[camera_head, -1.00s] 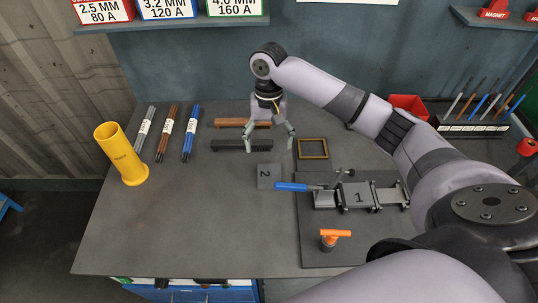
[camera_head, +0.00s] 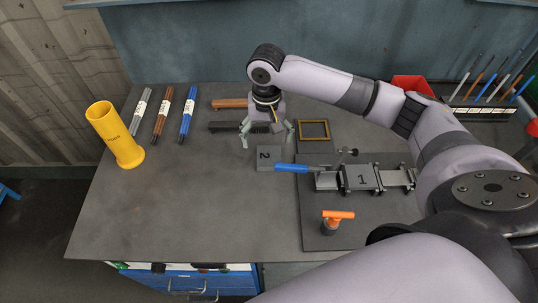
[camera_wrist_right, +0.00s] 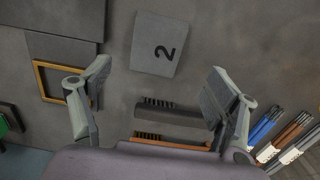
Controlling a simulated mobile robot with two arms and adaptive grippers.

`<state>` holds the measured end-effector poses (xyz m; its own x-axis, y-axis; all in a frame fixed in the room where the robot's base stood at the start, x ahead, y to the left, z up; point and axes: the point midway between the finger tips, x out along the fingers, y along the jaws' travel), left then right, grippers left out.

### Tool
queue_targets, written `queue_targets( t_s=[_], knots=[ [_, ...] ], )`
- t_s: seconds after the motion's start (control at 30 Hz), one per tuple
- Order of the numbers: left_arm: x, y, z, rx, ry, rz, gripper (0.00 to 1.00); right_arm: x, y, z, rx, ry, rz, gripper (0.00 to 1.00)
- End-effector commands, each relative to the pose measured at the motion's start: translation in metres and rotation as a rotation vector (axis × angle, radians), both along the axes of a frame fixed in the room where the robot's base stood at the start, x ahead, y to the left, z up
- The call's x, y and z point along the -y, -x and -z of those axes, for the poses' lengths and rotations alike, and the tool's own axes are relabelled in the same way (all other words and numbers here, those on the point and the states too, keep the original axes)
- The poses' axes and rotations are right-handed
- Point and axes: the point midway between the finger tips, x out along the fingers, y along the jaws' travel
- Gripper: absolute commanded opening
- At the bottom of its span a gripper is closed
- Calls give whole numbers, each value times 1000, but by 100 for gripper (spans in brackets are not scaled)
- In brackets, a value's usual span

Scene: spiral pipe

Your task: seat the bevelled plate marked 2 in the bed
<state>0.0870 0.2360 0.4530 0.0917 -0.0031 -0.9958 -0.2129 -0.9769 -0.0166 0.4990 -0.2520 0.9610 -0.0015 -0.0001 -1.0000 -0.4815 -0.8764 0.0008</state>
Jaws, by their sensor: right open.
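The bevelled plate marked 2 (camera_head: 268,158) lies flat on the bench, left of the clamp fixture; in the right wrist view the plate (camera_wrist_right: 157,43) shows ahead of the fingers. The bed (camera_head: 327,181) is in the fixture on a dark base plate. A plate marked 1 (camera_head: 361,178) sits there, to the right of the blue-handled clamp (camera_head: 291,168). My right gripper (camera_head: 266,134) is open and empty, above the bench just behind plate 2; its spread fingers (camera_wrist_right: 152,100) show in the right wrist view. My left gripper is not in view.
Two brushes, one dark (camera_head: 225,127) and one brown (camera_head: 229,104), lie behind and left of the gripper. A brass frame (camera_head: 314,129) lies right of it. An orange-handled tool (camera_head: 337,221) stands on the base. Rod bundles (camera_head: 162,113) and a yellow tube (camera_head: 116,138) are left. The front-left bench is clear.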

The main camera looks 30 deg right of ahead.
Motion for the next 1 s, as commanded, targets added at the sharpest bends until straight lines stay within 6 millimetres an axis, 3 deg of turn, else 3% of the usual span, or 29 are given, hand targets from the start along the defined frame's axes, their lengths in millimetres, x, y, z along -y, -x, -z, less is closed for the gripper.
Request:
queue_targets(
  t_s=[0.27, 0.6, 0.87, 1.0],
  knots=[
    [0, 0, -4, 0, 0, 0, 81, 1, 0, 22, 0, 0, 1, 82],
    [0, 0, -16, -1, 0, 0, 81, 5, 2, 66, 0, 1, 0, 82],
    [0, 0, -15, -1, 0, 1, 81, 5, 2, 70, 2, 0, -1, 82],
    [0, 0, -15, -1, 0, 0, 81, 5, 2, 70, 2, 0, -1, 74]
  ],
)
